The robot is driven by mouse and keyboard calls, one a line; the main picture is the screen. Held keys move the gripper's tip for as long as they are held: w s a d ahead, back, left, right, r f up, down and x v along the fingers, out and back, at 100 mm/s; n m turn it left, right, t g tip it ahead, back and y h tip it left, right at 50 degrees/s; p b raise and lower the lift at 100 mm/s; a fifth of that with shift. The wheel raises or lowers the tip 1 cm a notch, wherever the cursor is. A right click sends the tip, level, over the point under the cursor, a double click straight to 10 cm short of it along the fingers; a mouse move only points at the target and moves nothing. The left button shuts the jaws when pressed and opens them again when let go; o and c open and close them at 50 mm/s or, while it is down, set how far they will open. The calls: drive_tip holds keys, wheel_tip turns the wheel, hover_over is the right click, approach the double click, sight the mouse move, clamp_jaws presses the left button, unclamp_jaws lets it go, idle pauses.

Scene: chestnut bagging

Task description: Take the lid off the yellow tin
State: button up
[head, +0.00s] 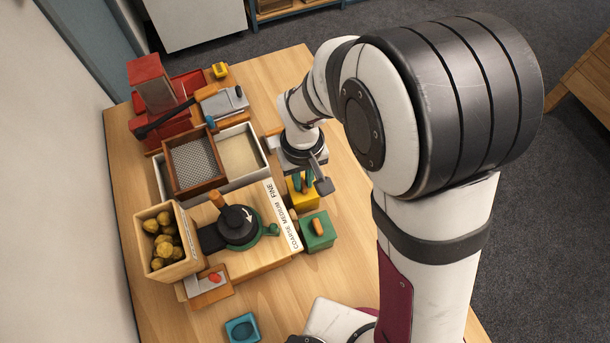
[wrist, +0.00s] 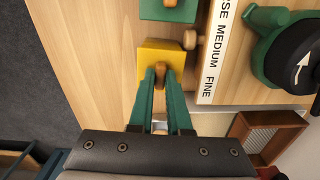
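The yellow tin (wrist: 149,53) stands on the table, seen from above in the wrist view; it also shows in the head view (head: 302,199), partly hidden by my gripper. Its lid has a small wooden knob (wrist: 160,69). My gripper (wrist: 160,75) points down at the tin, its two green fingers on either side of the knob. The knob fills the gap between the fingertips, so the gripper looks shut on it. In the head view my gripper (head: 302,181) is over the tin. The lid looks seated on the tin; its seam is not visible.
A green tin (head: 318,239) with a wooden knob stands close by. The COARSE MEDIUM FINE strip (head: 283,218) and the mill (head: 238,226) lie beside the yellow tin. A wooden box of chestnuts (head: 160,265) is at the left. The table's right side is bare.

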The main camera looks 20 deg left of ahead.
clamp_jaws()
drive_tip(key=shift+r, duration=0.1)
